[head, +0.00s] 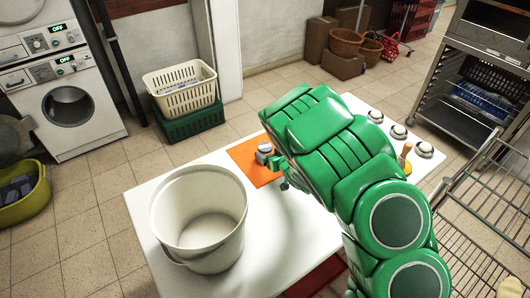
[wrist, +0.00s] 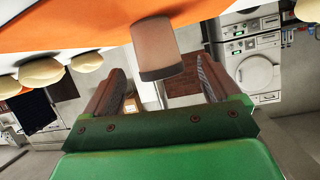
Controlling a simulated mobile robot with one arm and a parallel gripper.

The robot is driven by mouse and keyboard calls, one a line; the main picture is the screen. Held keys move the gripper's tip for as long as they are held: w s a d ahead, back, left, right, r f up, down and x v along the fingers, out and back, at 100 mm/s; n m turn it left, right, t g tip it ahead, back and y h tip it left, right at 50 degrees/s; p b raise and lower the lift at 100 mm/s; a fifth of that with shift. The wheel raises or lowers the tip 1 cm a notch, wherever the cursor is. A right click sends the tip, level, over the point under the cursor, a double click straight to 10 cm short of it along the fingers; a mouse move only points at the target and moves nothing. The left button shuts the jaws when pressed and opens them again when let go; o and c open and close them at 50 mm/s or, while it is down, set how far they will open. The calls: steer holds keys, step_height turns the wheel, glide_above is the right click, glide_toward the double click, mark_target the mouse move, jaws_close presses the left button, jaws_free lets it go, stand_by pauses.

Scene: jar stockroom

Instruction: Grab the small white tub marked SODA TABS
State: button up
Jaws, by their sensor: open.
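A small greyish-white tub (head: 264,153) stands on an orange mat (head: 246,160) on the white table, just left of my gripper's tip in the head view. No marking on it can be read. In the wrist view, which is upside down, a small tub (wrist: 157,42) shows brownish in shade with a darker end. It appears in the gap between my fingertips, with space on both sides. My gripper (wrist: 160,72) is open and empty; in the head view my green gripper (head: 279,172) is low beside the tub, partly hidden by my arm.
A large pale bucket (head: 199,215) stands on the table (head: 273,268) at left front. Several pale-topped knobs or lids (head: 398,131) and a wooden-handled item (head: 404,156) line the far right edge. They hang along the left in the wrist view (wrist: 41,72). A wire rack (head: 480,215) stands right.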

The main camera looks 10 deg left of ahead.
mark_target(264, 149)
steer(key=x, duration=0.3)
steer(key=shift+w+a+r, duration=0.1)
steer(key=shift+w+a, duration=0.1)
steer(key=shift+a, duration=0.05)
steer(key=shift+w+a+f, duration=0.35)
steer(key=shift+w, duration=0.1)
steer(key=shift+r, duration=0.1)
steer(key=c, duration=1.2)
